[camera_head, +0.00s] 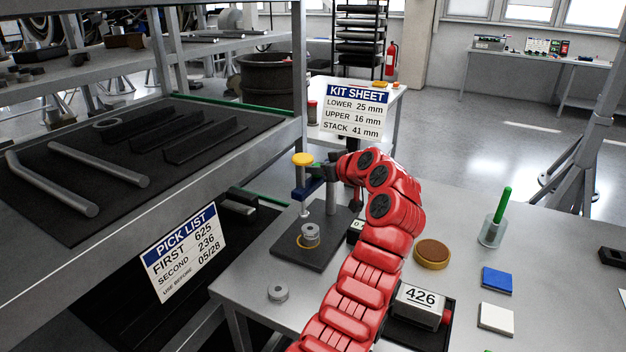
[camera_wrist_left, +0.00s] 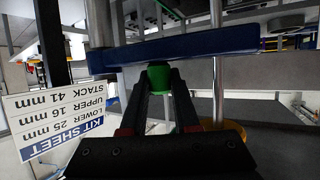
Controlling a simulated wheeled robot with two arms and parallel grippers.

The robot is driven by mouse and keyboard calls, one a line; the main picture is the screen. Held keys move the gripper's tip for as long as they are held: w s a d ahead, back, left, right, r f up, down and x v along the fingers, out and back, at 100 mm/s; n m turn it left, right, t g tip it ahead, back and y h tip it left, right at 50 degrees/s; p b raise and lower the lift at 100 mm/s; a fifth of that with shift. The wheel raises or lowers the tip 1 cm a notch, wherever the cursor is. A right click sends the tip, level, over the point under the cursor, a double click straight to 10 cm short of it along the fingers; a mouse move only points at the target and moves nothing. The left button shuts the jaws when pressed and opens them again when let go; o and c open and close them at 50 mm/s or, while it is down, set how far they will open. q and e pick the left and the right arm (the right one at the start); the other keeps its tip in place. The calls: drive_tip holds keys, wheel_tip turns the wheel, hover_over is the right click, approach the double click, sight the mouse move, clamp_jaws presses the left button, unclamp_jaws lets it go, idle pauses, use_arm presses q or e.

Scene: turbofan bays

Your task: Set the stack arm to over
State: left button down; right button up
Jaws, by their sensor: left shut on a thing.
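The stack arm is a blue bar (camera_head: 306,189) on an upright post of a dark stand (camera_head: 290,258), with a yellow disc (camera_head: 302,159) above its outer end. In the left wrist view the blue bar (camera_wrist_left: 200,45) crosses the top, with a green knob (camera_wrist_left: 158,82) under it. My left gripper (camera_head: 328,170) is shut on this green knob; its fingers (camera_wrist_left: 158,95) sit on both sides. Small metal pieces (camera_head: 310,236) are stacked on the stand's base, near a yellow ring. I cannot tell whether the bar's outer end is exactly over them. My right gripper is out of view.
A kit sheet sign (camera_head: 356,112) stands behind the gripper. A loose metal piece (camera_head: 278,292), a 426 display box (camera_head: 420,304), a round brown-topped pad (camera_head: 432,253) and a green rod in a holder (camera_head: 497,222) are on the table. A shelf (camera_head: 230,190) rises at left.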

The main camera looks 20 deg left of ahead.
use_arm(q)
drive_tip(key=shift+d+n+g+y+b, duration=0.3)
drive_tip(key=shift+d+n+g+b, duration=0.1)
drive_tip(key=shift+n+g+b, duration=0.25)
drive_tip(key=c, duration=0.6)
unclamp_jaws()
drive_tip(key=shift+c, duration=0.2)
drive_tip(key=b+v, duration=0.1)
drive_tip(key=v, duration=1.6)
drive_tip(key=shift+d, duration=0.25)
drive_tip(key=shift+s+r, duration=0.1)
